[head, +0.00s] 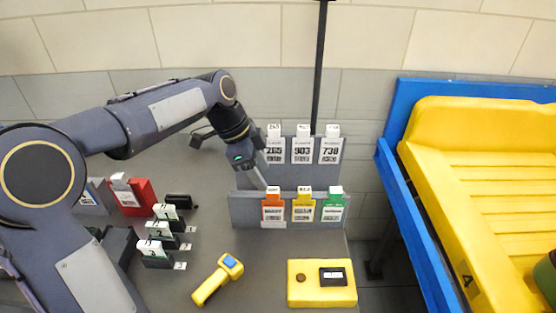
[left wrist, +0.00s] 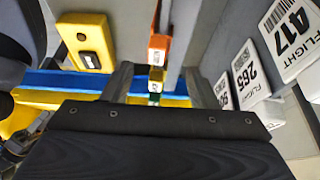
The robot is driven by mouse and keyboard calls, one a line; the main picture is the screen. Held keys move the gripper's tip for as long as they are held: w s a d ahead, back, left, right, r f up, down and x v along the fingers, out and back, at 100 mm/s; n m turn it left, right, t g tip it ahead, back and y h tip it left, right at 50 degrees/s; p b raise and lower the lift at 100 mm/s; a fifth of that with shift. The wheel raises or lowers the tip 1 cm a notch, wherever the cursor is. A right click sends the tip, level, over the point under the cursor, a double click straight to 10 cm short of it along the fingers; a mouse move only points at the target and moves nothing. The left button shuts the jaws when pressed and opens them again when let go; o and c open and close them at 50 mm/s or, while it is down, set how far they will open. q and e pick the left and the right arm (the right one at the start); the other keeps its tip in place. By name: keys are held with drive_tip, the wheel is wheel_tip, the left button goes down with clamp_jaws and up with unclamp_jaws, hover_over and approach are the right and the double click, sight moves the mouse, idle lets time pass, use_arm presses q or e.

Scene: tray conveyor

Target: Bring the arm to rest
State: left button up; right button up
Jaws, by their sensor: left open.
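My left arm reaches in from the left. My left gripper (head: 262,181) is open and empty, just left of the orange tag (head: 273,208) at the front rack (head: 240,208). In the left wrist view its two fingers (left wrist: 157,85) stand apart, with the orange tag (left wrist: 158,50) seen beyond them. Whether a finger touches the tag or rack is unclear. A yellow tag (head: 304,208) and a green tag (head: 334,208) stand beside the orange one. My right gripper is not in view.
Behind are white flight tags, including 903 (head: 302,152), and a black pole (head: 319,70). A yellow scanner (head: 213,283), a yellow box (head: 306,293), a red box (head: 132,199) and small card holders (head: 157,255) are on the table. A blue-framed conveyor (head: 415,225) with yellow tray (head: 480,150) is right.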

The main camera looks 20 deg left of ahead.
use_arm(q)
drive_tip(key=s+a+r+n+t, duration=0.1)
drive_tip(key=s+a+n+t, duration=0.15)
drive_tip(key=s+n, duration=0.9)
drive_tip(key=s+f+n+t, duration=0.1)
drive_tip(key=s+f+n, duration=0.1)
drive_tip(key=s, duration=0.4)
drive_tip(key=s+f+n+t, duration=0.1)
drive_tip(key=s+f+n, duration=0.2)
drive_tip(key=s, duration=0.4)
drive_tip(key=shift+f+p, duration=0.25)
drive_tip(key=shift+p, duration=0.15)
